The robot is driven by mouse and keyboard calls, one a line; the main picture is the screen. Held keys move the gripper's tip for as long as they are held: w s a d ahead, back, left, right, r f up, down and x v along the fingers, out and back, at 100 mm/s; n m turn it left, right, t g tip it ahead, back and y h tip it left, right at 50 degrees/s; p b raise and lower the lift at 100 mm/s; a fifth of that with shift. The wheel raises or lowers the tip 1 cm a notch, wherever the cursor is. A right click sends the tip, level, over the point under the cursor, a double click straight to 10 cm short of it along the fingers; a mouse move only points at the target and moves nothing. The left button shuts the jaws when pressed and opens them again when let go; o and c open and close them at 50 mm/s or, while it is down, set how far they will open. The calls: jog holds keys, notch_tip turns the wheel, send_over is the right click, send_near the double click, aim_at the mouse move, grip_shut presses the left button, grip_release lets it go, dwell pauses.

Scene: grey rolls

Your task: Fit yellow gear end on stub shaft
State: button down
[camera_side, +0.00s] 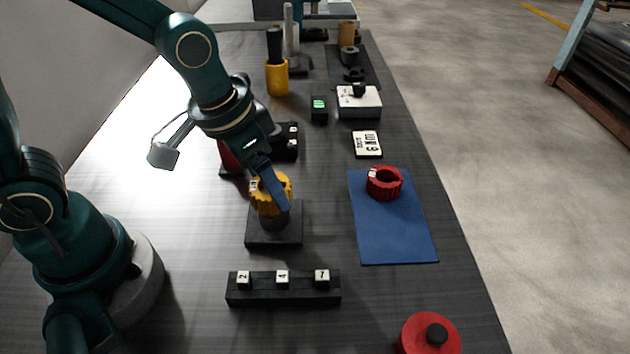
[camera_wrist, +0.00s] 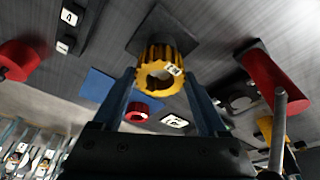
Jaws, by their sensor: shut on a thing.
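The yellow gear (camera_side: 264,208) is a toothed ring with a small white label. It is between the blue fingers of my gripper (camera_side: 270,186), which is shut on it. The grey stub shaft (camera_side: 274,224) stands on a dark square base plate (camera_side: 261,240) directly below the gear. The gear hides the shaft's top, so I cannot tell whether the gear is around it or just above it. In the wrist view the gear (camera_wrist: 154,88) sits between both fingers, its open bore facing the camera, with the base plate (camera_wrist: 148,22) behind it.
A red gear (camera_side: 384,184) lies on a blue mat (camera_side: 395,235) to the right. A black block with numbered cubes (camera_side: 283,293) is in front, and a red round part (camera_side: 428,338) is at front right. A yellow cup (camera_side: 277,79) and white box (camera_side: 359,103) stand behind.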

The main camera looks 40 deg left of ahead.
aim_at(258, 191)
jog(key=shift+f, duration=0.7)
grip_release()
jog(key=shift+v, duration=2.55)
jog(key=s+a+r+n+t, duration=0.2)
jog(key=s+a+r, duration=0.2)
jog(key=s, duration=0.2)
jog(key=shift+s+r+y, duration=0.2)
jog(key=shift+r+y, duration=0.1)
jog(key=shift+r, duration=0.1)
